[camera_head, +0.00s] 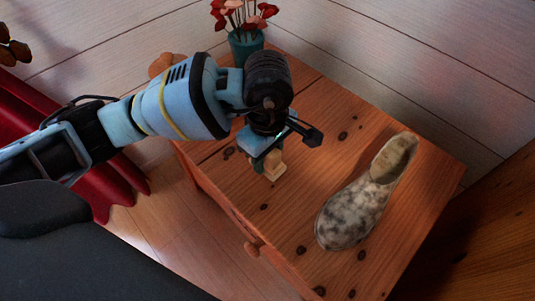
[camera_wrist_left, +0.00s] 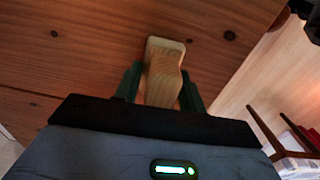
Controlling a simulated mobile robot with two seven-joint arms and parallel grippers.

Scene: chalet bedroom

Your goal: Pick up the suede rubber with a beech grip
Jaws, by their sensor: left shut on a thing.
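The suede rubber with its pale beech grip (camera_head: 276,171) is at the left part of the wooden table, under my left gripper (camera_head: 266,162). In the left wrist view the beech grip (camera_wrist_left: 163,62) stands between the two dark green fingers, which are shut on it. Its lower part is hidden by the gripper in that view. I cannot tell whether it still touches the tabletop. My right gripper is not in view.
A mottled grey-and-cream boot (camera_head: 358,205) stands on the right of the wooden table (camera_head: 300,215). A teal pot of red flowers (camera_head: 243,45) is at the back, behind my arm. Dark red cloth (camera_head: 110,195) hangs at the left. The table's middle is clear.

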